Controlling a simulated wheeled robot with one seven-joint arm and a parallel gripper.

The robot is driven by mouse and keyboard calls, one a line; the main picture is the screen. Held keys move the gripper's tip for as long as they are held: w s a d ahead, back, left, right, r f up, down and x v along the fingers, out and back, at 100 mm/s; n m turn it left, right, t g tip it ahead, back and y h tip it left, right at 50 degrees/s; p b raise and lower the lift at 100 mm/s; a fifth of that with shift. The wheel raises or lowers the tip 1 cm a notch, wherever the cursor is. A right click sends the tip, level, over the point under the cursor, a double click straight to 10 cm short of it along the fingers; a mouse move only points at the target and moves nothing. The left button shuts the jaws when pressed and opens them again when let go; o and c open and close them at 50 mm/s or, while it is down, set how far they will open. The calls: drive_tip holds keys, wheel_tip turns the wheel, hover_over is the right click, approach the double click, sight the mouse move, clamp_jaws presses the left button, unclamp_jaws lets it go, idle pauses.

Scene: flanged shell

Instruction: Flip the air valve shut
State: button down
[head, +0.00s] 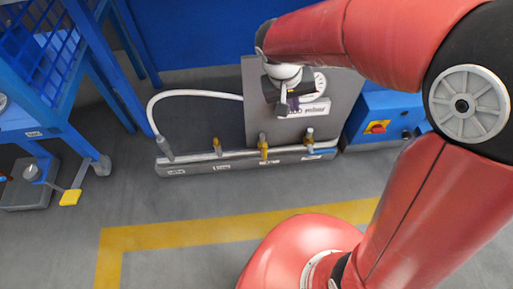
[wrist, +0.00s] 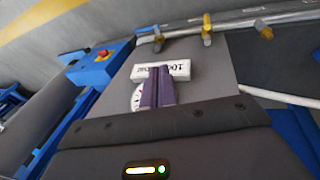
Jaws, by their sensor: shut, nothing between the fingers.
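A grey pipe manifold (head: 240,157) lies low on the floor in front of an upright grey panel (head: 258,95). It carries a left valve (head: 217,147), a brass middle valve (head: 263,147) and a right valve (head: 309,138) with a blue part beside it. Small labels sit on its front, too small to read, so I cannot tell which is the air valve. In the wrist view the valves show at the top, the middle one (wrist: 207,30) with a yellow stem. My gripper (head: 284,108) is shut and empty, in front of the panel and above the manifold. Its purple fingers (wrist: 158,72) touch each other.
A white hose (head: 195,93) arches from the manifold's left end to the panel. A blue box with a red knob (head: 377,127) stands right of the panel. A blue frame (head: 85,80) and a yellow pedal (head: 70,198) are at left. The floor in front is clear.

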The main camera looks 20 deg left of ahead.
drive_tip(key=n+b, duration=0.1)
hover_over(264, 149)
drive_tip(key=s+a, duration=0.2)
drive_tip(key=s, duration=0.1)
wheel_tip(264, 149, down, 10)
drive_tip(key=s+a+f+n+h+b, duration=0.1)
drive_tip(key=s+a+f, duration=0.1)
drive_tip(key=a+f, duration=0.5)
drive_tip(key=shift+s+f+n, duration=0.15)
drive_tip(key=shift+f+n, duration=0.15)
drive_tip(key=shift+f, duration=0.45)
drive_tip(key=shift+f, duration=0.1)
drive_tip(key=w+d+f+b, duration=0.1)
drive_tip(key=w+d+f, duration=0.3)
drive_tip(key=f, duration=0.5)
drive_tip(key=shift+w+d, duration=0.15)
drive_tip(key=shift+d, duration=1.05)
drive_tip(key=shift+d, duration=0.1)
drive_tip(key=shift+w+d+r+y, duration=0.1)
drive_tip(key=shift+d+y, duration=0.1)
drive_tip(key=shift+y, duration=0.1)
